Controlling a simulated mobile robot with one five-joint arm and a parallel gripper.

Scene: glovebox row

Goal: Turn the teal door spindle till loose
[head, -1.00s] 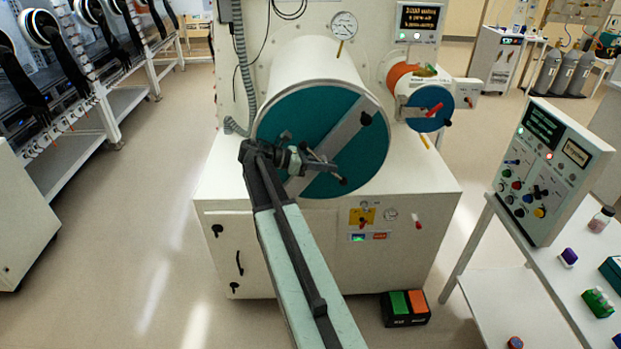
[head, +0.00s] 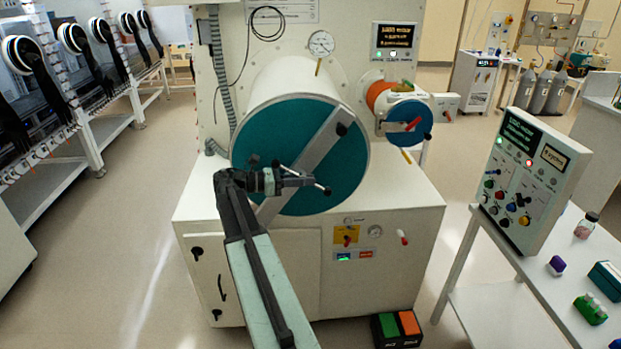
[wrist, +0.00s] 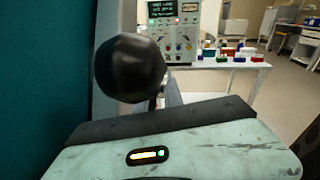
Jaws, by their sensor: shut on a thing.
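The teal round door (head: 262,140) closes the front end of a white cylindrical chamber. A grey bar (head: 318,150) runs diagonally across it, with a black knob (head: 342,129) at its upper right end. The spindle's thin handle (head: 316,184), with small dark knobs at its ends, stands in front of the lower middle of the door. My gripper (head: 290,181) is shut on the spindle handle and partly hides it. In the wrist view a black ball knob (wrist: 130,68) is close in front of my gripper, with the teal door (wrist: 45,80) at the left.
A smaller port with a blue cap (head: 408,120) and red handle is to the right. A control console (head: 535,165) stands on a white table with bottles and small boxes. A green and orange pedal (head: 398,327) lies on the floor. Glovebox benches line the left; floor between is clear.

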